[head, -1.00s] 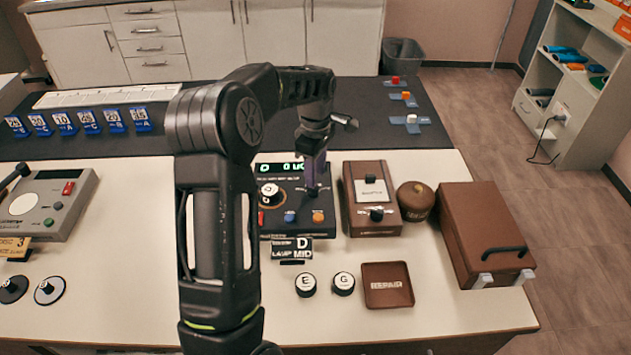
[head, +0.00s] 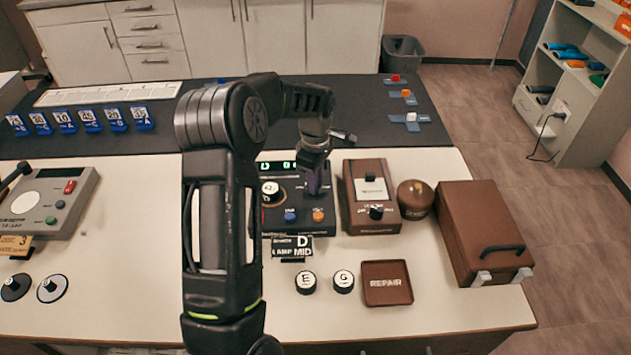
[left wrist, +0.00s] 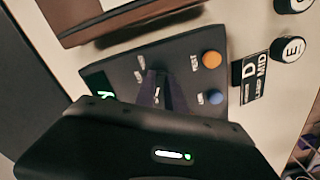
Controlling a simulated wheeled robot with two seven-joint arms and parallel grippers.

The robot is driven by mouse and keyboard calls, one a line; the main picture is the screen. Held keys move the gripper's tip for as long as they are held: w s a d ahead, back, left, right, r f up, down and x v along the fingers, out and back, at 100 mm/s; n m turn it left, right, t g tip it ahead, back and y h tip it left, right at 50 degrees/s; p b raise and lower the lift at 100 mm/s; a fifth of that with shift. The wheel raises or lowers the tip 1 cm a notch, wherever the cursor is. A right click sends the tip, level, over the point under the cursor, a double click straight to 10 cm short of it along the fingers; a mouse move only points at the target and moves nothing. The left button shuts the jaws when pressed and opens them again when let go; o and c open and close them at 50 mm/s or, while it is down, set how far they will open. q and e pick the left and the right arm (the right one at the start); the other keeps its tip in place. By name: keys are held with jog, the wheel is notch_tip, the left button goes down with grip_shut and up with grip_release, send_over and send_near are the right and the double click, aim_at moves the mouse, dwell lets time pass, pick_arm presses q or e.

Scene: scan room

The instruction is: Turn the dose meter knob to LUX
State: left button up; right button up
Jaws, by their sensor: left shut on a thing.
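The dose meter (head: 300,228) is a dark box on the white bench, with a lit green display (head: 275,166) partly covered by my arm. In the left wrist view its panel (left wrist: 200,80) shows an orange button (left wrist: 211,59) and a blue button (left wrist: 215,97). My left gripper (head: 318,190) is down at the right part of the panel, above the orange button in the head view. It is shut on the knob, which its fingers (left wrist: 161,92) hide. I cannot read the knob's pointer or the full display. My right gripper is out of view.
A brown box (head: 372,222) stands close to the meter's right, then a round brown pot (head: 415,200) and a brown case (head: 480,225). A D MID sign (head: 292,247), round E (head: 305,283) and G (head: 343,281) pieces and a REPAIR tray (head: 387,270) lie in front.

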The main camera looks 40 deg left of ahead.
pick_arm(q)
grip_shut()
jog(key=shift+m, duration=0.4)
jog(key=m+b, duration=0.1)
jog(key=m, duration=0.1)
jog(key=shift+s+m, duration=0.1)
jog(key=shift+m, duration=0.2)
jog(key=m+b, duration=0.1)
jog(key=m, duration=0.3)
jog(key=shift+s+b, duration=0.15)
jog(key=shift+b, duration=0.15)
jog(key=m, duration=0.4)
jog(key=shift+a+b, duration=0.15)
jog(key=shift+b, duration=0.15)
jog(key=m, duration=0.4)
jog(key=shift+s+a, duration=0.1)
jog(key=shift+s, duration=0.05)
jog(key=shift+m, duration=0.3)
jog(key=o, duration=0.7)
grip_release()
